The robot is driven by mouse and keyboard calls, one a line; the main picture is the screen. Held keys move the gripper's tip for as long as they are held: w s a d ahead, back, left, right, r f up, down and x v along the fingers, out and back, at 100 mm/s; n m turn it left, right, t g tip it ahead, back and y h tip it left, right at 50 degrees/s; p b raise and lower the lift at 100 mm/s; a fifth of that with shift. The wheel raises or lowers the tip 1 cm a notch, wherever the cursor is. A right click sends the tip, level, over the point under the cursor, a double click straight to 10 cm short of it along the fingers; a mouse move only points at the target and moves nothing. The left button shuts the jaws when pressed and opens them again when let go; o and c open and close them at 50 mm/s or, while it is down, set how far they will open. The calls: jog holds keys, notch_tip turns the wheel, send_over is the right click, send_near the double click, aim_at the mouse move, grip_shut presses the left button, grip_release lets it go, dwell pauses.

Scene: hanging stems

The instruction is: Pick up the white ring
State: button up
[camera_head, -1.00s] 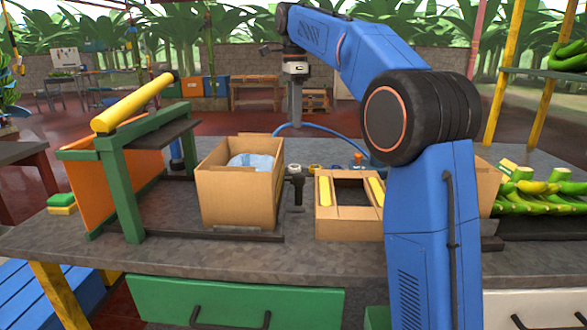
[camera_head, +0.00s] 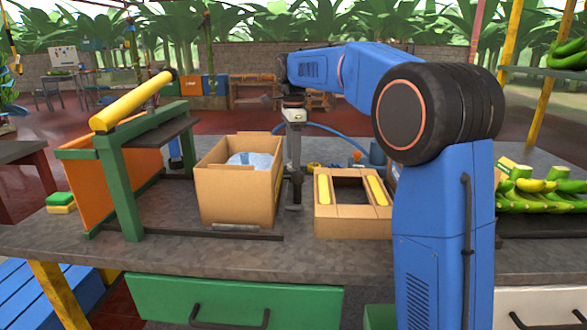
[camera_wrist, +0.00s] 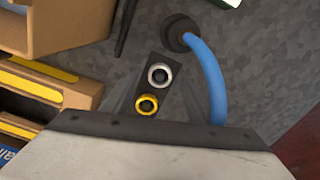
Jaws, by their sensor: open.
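The white ring (camera_wrist: 160,75) shows in the wrist view on a narrow dark plate, with a yellow ring (camera_wrist: 147,104) just below it in the picture. Both have dark centres. My gripper (camera_head: 294,168) points straight down over a small dark stand (camera_head: 294,195) between the cardboard box and the low open carton. In the head view the rings cannot be made out behind my gripper. In the wrist view the white ring lies between my open fingers, which show only faintly at the sides. I cannot tell how high above it they are.
A cardboard box (camera_head: 225,197) with a pale bag stands left of the stand. A low carton (camera_head: 352,224) with yellow strips is on the right. A blue hose (camera_wrist: 210,70) curves close beside the rings. Green bananas (camera_head: 545,195) lie at the far right.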

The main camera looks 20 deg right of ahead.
jog(key=shift+f, duration=0.95)
jog(key=c, duration=1.3)
jog(key=shift+r, duration=0.1)
